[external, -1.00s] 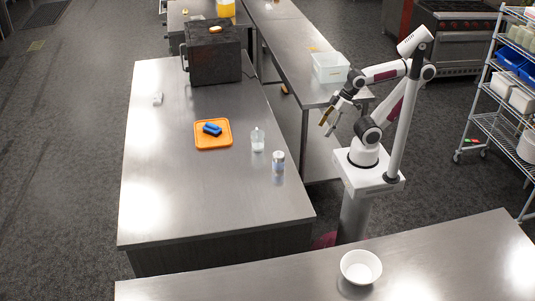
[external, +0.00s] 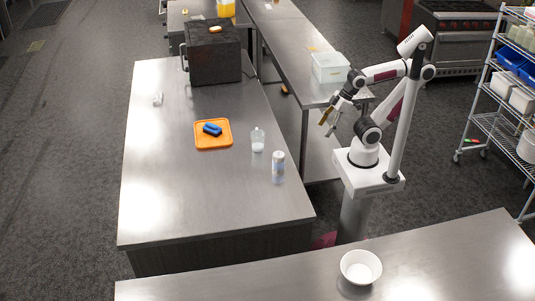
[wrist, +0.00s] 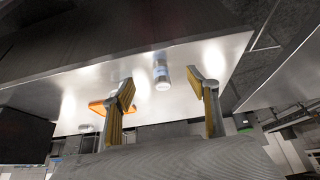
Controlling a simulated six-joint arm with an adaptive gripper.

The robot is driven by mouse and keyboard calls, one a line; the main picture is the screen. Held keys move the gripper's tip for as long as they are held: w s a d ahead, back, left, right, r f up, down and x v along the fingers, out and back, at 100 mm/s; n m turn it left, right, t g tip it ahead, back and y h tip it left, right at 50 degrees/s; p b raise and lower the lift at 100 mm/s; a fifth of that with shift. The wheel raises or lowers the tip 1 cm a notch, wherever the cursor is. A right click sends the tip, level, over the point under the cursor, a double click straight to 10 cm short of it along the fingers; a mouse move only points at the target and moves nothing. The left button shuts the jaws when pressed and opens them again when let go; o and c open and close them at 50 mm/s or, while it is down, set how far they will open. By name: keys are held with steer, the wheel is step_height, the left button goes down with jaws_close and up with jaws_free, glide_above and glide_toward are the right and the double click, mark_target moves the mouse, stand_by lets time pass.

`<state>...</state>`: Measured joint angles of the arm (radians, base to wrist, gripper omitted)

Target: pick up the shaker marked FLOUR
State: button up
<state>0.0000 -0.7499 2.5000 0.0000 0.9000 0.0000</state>
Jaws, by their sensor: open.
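A white shaker with a bluish label (external: 278,163) stands upright near the right edge of the steel table. It also shows in the wrist view (wrist: 162,72), seen between my two fingers but well beyond them. A clear shaker with white contents (external: 257,141) stands just behind and left of it. I cannot read the marking on either shaker. My gripper (external: 328,123) is open and empty, in the air to the right of the table and apart from both shakers. Its yellow-padded fingers are spread in the wrist view (wrist: 160,88).
An orange tray (external: 201,143) with a blue object (external: 212,129) lies left of the shakers. A dark box (external: 213,58) stands at the table's far end. A clear bin (external: 330,68) sits on the back counter. A white bowl (external: 361,278) is on the front counter. The table's front left is clear.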

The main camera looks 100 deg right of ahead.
stand_by(0.3)
steer(key=w+d+f+n+t+h, duration=0.2)
steer(key=w+d+t+h, duration=0.2)
steer(key=w+d, duration=1.55)
steer(key=n+t+y, duration=0.3)
steer(key=n+y, duration=0.3)
steer(key=y, duration=0.7)
glide_toward(279, 162)
steer(key=w+d+f, duration=0.1)
steer(key=d+f, duration=0.1)
steer(key=d, duration=0.1)
steer(key=w+d+f, duration=0.1)
steer(key=d, duration=0.1)
steer(key=shift+w+f, duration=0.2)
steer(key=shift+w, duration=0.1)
steer(key=shift+s+a+f+y, duration=0.15)
steer(key=shift+s+a+y, duration=0.05)
steer(key=shift+a+y, duration=0.25)
steer(key=shift+s+a+f+y, duration=0.2)
steer(key=shift+a+y, duration=0.25)
steer(key=shift+a, duration=0.05)
steer(key=shift+s+a+t+y, duration=0.3)
steer(key=shift+a+t+y, duration=0.1)
steer(key=shift+a+t, duration=0.15)
steer(key=shift+w, duration=0.1)
steer(key=shift+x, duration=1.2)
